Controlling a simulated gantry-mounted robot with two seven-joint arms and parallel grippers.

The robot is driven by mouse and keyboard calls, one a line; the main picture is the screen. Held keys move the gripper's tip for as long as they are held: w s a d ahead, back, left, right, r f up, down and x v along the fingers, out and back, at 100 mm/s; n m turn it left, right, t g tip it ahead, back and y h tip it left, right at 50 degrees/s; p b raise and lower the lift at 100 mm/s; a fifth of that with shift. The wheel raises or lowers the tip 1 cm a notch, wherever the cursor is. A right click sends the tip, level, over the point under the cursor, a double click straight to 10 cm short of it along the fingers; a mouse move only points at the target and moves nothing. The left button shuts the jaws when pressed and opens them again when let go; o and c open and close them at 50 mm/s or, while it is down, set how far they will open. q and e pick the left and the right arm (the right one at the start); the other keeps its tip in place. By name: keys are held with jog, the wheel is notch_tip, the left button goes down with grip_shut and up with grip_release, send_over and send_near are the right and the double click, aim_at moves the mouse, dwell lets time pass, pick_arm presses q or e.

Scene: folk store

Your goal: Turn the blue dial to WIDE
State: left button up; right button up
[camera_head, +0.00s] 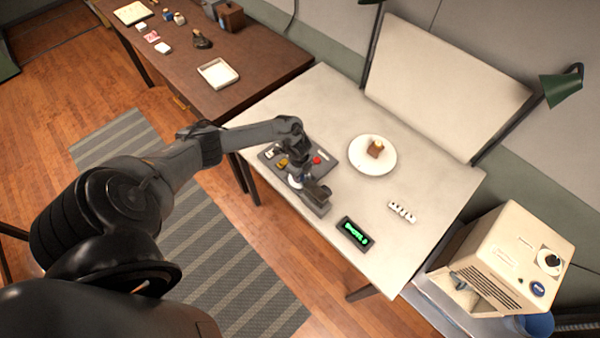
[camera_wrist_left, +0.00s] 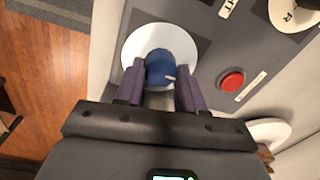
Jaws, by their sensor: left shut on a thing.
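The blue dial (camera_wrist_left: 160,67) sits on a round white plate (camera_wrist_left: 188,42) set in a grey panel (camera_wrist_left: 225,45). My left gripper (camera_wrist_left: 160,88) has one purple-grey finger on each side of the dial and is shut on it. A small pale mark shows on the dial's right side. No WIDE label is readable. In the head view the panel (camera_head: 329,153) lies on the pale table, and my left gripper (camera_head: 308,186) is over its near end, mostly hiding the dial. My right gripper is not in view.
A red button (camera_wrist_left: 232,80) and another white disc (camera_wrist_left: 293,14) are on the panel. A green-lit display (camera_head: 353,233), small white blocks (camera_head: 402,212) and a plate (camera_head: 361,164) with a brown piece on it stand nearby. A beige machine (camera_head: 515,245) is at the right.

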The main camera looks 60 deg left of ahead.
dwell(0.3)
pick_arm(q)
jog(key=o, duration=1)
jog(key=shift+o, duration=0.2)
jog(key=shift+r, duration=0.1)
notch_tip(320, 180, up, 11)
jog(key=shift+s+d+p, duration=0.15)
jog(key=shift+s+p, duration=0.05)
jog(key=shift+p, duration=0.25)
